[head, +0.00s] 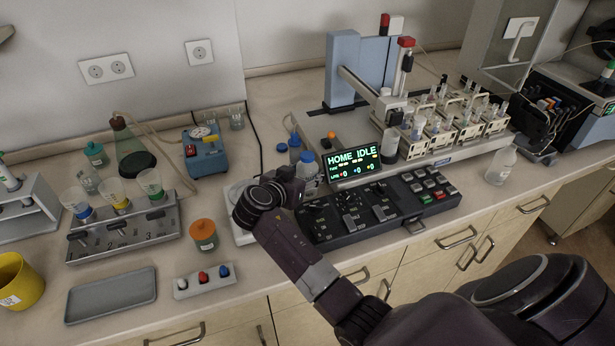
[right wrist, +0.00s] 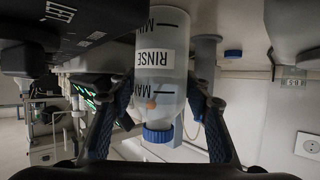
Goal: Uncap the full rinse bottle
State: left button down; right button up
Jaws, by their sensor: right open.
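The rinse bottle (right wrist: 160,70) is translucent, with a RINSE label, MIN and MAX marks and a blue cap (right wrist: 158,133). It shows upside down in the right wrist view. In the head view, a blue-capped bottle (head: 309,172) stands left of the HOME IDLE display, partly hidden by my wrist. My right gripper (right wrist: 161,92) is open, with one finger on each side of the bottle near its capped end. I cannot tell whether the fingers touch it. In the head view the right gripper (head: 285,182) is mostly hidden. My left gripper is not in view.
The black control panel (head: 378,208) lies close on the right.

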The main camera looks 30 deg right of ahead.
jog(key=shift+a, duration=0.1)
jog(key=shift+c, duration=0.3)
jog(key=c, duration=1.1)
jog(key=shift+r, duration=0.15)
jog(key=shift+r+b, duration=0.2)
jog(key=shift+b, duration=0.2)
jog(key=shift+s+a+r+b, duration=0.1)
jog(key=shift+a+b, duration=0.15)
jog(key=shift+b, duration=0.05)
jog(key=shift+s+a+b, duration=0.35)
jog(key=shift+a, duration=0.3)
jog(key=shift+s+a+b, duration=0.3)
jog(key=shift+a+b, duration=0.05)
jog(key=shift+a, duration=0.25)
jog(key=shift+s+a+r, duration=0.15)
jog(key=shift+a+r, duration=0.15)
jog(key=shift+r, duration=0.5)
notch_tip(320, 180, up, 13)
jog(key=b, duration=0.2)
send_over(302, 177)
jog(key=a, duration=0.1)
jog(key=shift+s+f, duration=0.2)
jog(key=shift+s, duration=0.15)
